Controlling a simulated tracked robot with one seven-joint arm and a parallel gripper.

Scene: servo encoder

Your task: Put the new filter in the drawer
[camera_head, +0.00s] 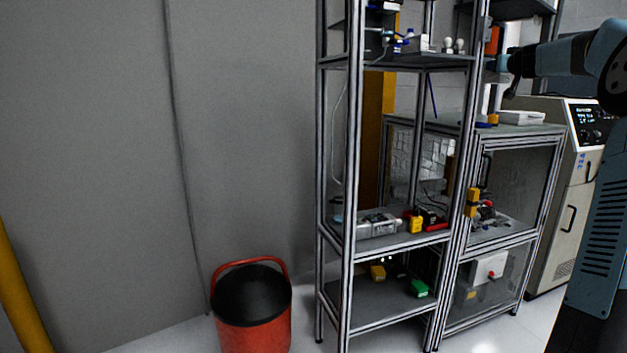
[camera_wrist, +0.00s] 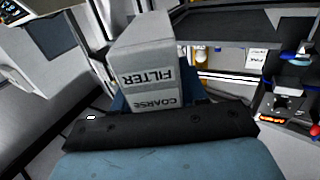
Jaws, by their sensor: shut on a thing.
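My gripper (camera_wrist: 155,108) is shut on a pale grey box-shaped filter (camera_wrist: 147,62) in the wrist view. The filter's label reads "COARSE FILTER" and appears upside down. Its far end points away from my gripper, and the fingers are mostly hidden behind the filter. In the head view, my arm reaches in from the right edge, and its end (camera_head: 507,75) is beside the upper part of the metal rack. I cannot make out the filter clearly there. No drawer can be identified for sure in either view.
A metal shelf rack (camera_head: 350,200) holds several small items. A glass-fronted cabinet (camera_head: 515,185) adjoins it, with a white machine (camera_head: 575,195) at the right. A red bucket with a black lid (camera_head: 251,300) stands on the floor. The grey wall at left is clear.

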